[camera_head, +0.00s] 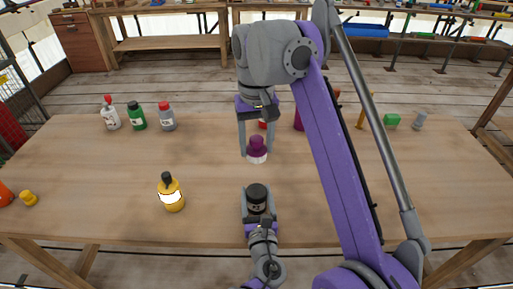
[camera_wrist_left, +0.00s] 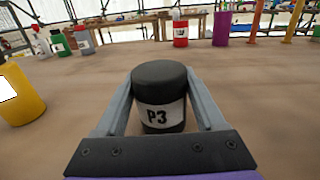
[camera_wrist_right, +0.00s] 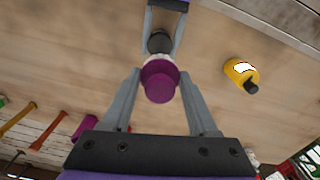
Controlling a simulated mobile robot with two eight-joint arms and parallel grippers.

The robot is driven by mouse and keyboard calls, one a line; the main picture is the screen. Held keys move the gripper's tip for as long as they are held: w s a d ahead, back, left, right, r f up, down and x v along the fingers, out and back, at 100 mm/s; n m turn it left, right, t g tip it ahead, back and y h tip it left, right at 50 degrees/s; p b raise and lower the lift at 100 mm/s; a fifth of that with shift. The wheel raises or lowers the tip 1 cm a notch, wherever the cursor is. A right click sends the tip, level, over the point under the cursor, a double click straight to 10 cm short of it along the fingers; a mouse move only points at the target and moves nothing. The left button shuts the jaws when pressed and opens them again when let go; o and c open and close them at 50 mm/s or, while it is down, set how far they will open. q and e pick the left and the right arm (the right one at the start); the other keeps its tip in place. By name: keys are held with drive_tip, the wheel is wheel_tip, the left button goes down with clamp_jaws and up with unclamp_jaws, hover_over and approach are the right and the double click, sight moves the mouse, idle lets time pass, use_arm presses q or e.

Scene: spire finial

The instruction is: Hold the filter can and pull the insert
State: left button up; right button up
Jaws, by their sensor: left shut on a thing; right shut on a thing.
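The filter can (camera_head: 257,199) is black with a white label reading P3 in the left wrist view (camera_wrist_left: 160,112). It stands upright near the table's front edge. My left gripper (camera_head: 258,192) is shut on it, one finger on each side. The insert (camera_head: 257,147) has a purple top and a white lower part. My right gripper (camera_head: 256,154) is shut on it, reaching in from above. The insert is clear of the can, with a gap between them in the head view. In the right wrist view the purple top (camera_wrist_right: 158,79) partly covers the can (camera_wrist_right: 159,42).
A yellow bottle (camera_head: 171,193) stands left of the can. White (camera_head: 110,113), green (camera_head: 137,116) and grey (camera_head: 167,117) bottles stand at the back left. A green block (camera_head: 392,120) and a grey piece (camera_head: 419,121) are at the back right. The tabletop between is bare.

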idle(0.3)
use_arm(q)
drive_tip(key=o, duration=1.4)
drive_tip(key=shift+o, duration=0.2)
drive_tip(key=shift+s, duration=0.15)
drive_tip(key=s+d, duration=0.1)
drive_tip(key=s, duration=1)
drive_tip(key=shift+s, duration=0.35)
drive_tip(key=shift+s+d, duration=0.1)
